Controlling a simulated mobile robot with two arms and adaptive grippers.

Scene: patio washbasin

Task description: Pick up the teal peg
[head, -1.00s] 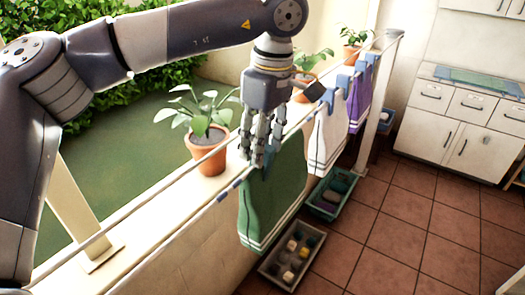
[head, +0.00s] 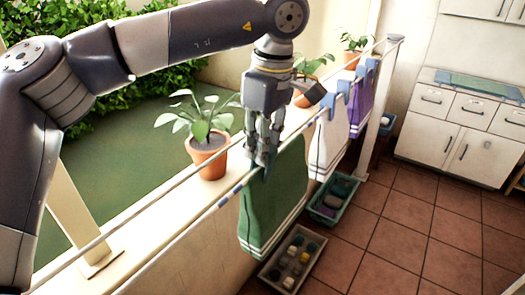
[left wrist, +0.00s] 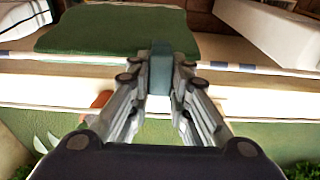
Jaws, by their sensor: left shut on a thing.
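The teal peg (left wrist: 160,72) is between the fingertips of my left gripper (left wrist: 160,75) in the left wrist view, at the edge of the green cloth (left wrist: 110,28). In the head view my left gripper (head: 262,160) points down at the line, at the top of the hanging green cloth (head: 273,205). It is shut on the teal peg, whose body is mostly hidden by the fingers there. The peg is still at the line and the cloth's top edge. My right gripper is not in view.
Blue pegs (head: 343,87) hold a white cloth (head: 330,138) and a purple cloth (head: 359,103) farther along the line. A potted plant (head: 208,155) stands on the ledge close to my gripper. Below are a grey tray (head: 268,272) and a teal tray (head: 322,212).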

